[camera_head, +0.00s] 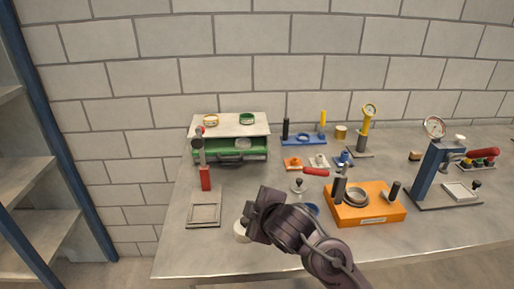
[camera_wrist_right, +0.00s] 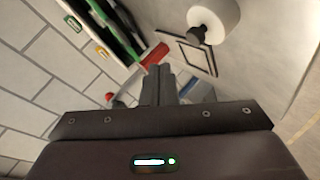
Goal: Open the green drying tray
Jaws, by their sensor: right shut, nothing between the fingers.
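The green drying tray (camera_head: 205,152) sits in a pale-topped cabinet at the back left of the bench, with a dark handle (camera_head: 238,158) on its front. It looks closed. Part of its green also shows at the top left of the right wrist view (camera_wrist_right: 122,32). My right gripper (camera_head: 252,222) is in front of the cabinet, nearer the bench's front edge and clear of the tray. In the right wrist view its fingers (camera_wrist_right: 160,82) are together and empty. My left gripper is not in view.
An orange box (camera_head: 368,212) and gauges stand to the right. Two rings lie on the cabinet top (camera_head: 230,125).

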